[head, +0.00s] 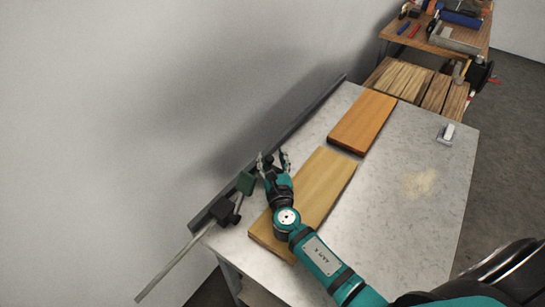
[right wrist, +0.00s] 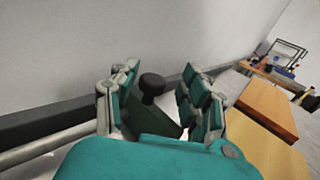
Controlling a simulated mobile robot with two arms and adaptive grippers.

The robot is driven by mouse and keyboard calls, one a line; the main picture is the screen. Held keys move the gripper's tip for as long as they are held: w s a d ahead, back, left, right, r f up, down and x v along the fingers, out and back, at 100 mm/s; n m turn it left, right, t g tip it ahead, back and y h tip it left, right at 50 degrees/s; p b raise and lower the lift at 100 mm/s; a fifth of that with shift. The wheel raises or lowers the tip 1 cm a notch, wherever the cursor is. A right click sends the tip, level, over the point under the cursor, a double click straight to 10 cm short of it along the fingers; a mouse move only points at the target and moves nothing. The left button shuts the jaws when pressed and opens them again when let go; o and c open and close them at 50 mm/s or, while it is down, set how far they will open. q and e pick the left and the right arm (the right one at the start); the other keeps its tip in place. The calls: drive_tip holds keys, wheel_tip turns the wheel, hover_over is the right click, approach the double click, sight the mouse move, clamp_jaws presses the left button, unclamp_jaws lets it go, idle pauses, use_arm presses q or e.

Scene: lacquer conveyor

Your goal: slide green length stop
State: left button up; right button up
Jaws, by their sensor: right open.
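The green length stop (head: 245,183) sits by the dark fence along the wall side of the table, above a black clamp (head: 223,211) on a metal rod. My right gripper (head: 272,161) is open and empty, just right of the stop and above the pale board. In the right wrist view, the open fingers (right wrist: 163,97) spread on either side of a black knob (right wrist: 152,86) and a dark green surface (right wrist: 167,122) behind it. Contact with the stop cannot be told. My left gripper is not in view.
A pale board (head: 327,180) and an orange-brown board (head: 363,121) lie end to end on the grey table (head: 380,220). The dark fence (head: 300,120) runs along the wall. A small white-and-grey item (head: 446,133) and sawdust (head: 419,183) lie at right. A tool bench stands beyond.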

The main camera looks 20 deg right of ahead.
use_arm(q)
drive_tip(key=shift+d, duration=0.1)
use_arm(e)
drive_tip(key=v, duration=1.1)
drive_tip(key=shift+s+d, duration=0.1)
drive_tip(key=shift+s, duration=0.05)
